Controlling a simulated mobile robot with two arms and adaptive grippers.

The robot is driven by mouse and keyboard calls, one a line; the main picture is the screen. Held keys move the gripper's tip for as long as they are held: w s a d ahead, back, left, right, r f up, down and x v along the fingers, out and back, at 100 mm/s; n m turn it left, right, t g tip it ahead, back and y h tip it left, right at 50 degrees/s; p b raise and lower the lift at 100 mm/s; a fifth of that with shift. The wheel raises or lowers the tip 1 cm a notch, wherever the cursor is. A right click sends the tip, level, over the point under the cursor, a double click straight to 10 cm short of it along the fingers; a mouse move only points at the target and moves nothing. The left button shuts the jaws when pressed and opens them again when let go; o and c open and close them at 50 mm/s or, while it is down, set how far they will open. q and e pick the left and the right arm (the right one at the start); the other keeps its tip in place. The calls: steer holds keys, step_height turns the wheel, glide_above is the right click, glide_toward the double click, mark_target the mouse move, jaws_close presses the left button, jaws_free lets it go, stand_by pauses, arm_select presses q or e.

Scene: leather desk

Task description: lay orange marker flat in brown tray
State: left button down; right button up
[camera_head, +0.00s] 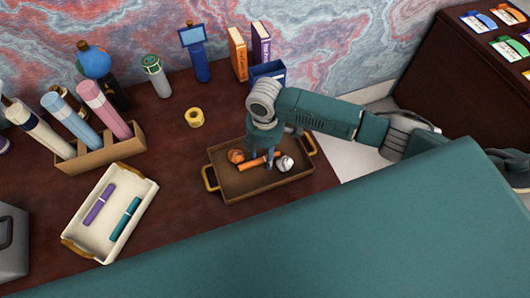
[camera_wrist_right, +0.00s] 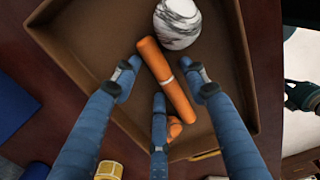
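The orange marker (camera_head: 258,162) lies in the brown tray (camera_head: 262,187), between an orange round object (camera_head: 236,156) and a white marbled ball (camera_head: 285,163). In the right wrist view the marker (camera_wrist_right: 166,75) lies lengthwise on the tray floor (camera_wrist_right: 105,38), with one end near the marbled ball (camera_wrist_right: 178,22). My right gripper (camera_head: 270,157) is above the tray, pointing down. Its blue fingers (camera_wrist_right: 160,88) are spread around the marker, with a gap visible on the left side; contact on the right is unclear. The orange round object is partly hidden behind a finger. My left gripper is out of view.
A cream tray (camera_head: 139,217) with a purple and a teal marker stands at the left. A wooden holder (camera_head: 98,155) with large markers, a yellow tape roll (camera_head: 194,117), books (camera_head: 238,52) and a blue box (camera_head: 267,72) stand behind.

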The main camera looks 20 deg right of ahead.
mark_target(265, 156)
step_height(265, 156, up, 12)
steer(key=b, duration=0.1)
steer(key=shift+r, duration=0.2)
stand_by(0.8)
